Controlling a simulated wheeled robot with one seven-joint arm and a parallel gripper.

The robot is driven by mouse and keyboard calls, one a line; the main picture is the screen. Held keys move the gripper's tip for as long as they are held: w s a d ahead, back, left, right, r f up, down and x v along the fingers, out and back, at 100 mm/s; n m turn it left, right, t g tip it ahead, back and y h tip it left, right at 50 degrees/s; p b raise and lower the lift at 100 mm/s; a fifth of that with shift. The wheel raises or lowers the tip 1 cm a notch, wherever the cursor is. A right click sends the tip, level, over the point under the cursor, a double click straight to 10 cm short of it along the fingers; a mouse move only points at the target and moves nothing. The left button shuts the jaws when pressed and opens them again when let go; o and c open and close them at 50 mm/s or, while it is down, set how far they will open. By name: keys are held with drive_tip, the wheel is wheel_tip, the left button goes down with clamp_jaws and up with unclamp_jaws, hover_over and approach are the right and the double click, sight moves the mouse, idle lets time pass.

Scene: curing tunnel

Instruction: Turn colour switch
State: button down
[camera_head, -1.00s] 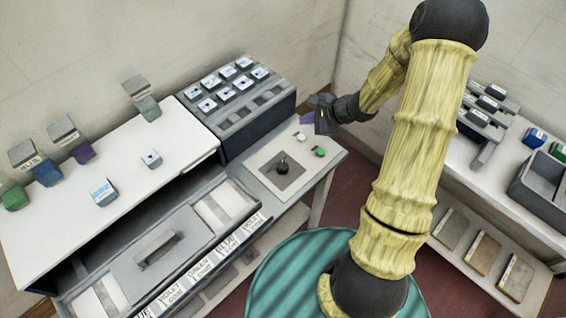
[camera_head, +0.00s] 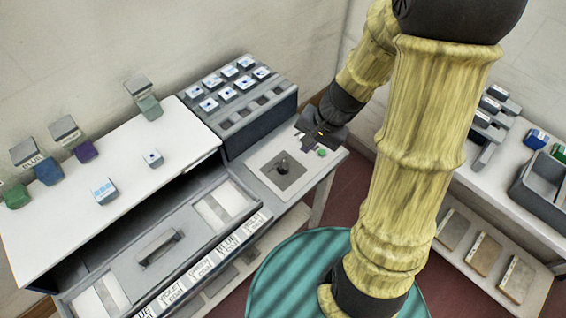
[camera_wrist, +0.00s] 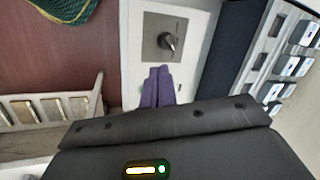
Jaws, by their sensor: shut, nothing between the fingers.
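The colour switch (camera_head: 283,168) is a dark round knob on a grey square plate (camera_head: 290,183), set in the white panel right of the drawer cabinet. In the wrist view the knob (camera_wrist: 167,42) shows a pale pointer line, and its plate lies just beyond my fingertips. My gripper (camera_head: 303,144) is over the back right part of the panel, near the knob but apart from it. In the wrist view its purple fingers (camera_wrist: 158,72) are together with nothing between them. A green button (camera_head: 321,153) sits on the panel right of the knob.
A dark rack (camera_head: 255,125) with several white-topped blocks stands behind the panel. The open drawer (camera_head: 150,255) juts out at the left front. Several coloured blocks sit on the white cabinet top (camera_head: 130,180). A shelf unit (camera_head: 500,200) stands at the right.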

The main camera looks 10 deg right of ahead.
drive_tip(key=s+d+r+n+t+h, duration=0.1)
drive_tip(key=s+d+r+n+h, duration=0.1)
drive_tip(key=s+r+n, duration=0.3)
drive_tip(key=shift+s+d+n+h, duration=0.15)
drive_tip(key=shift+s+n+h, duration=0.4)
drive_tip(key=shift+n+h, duration=0.2)
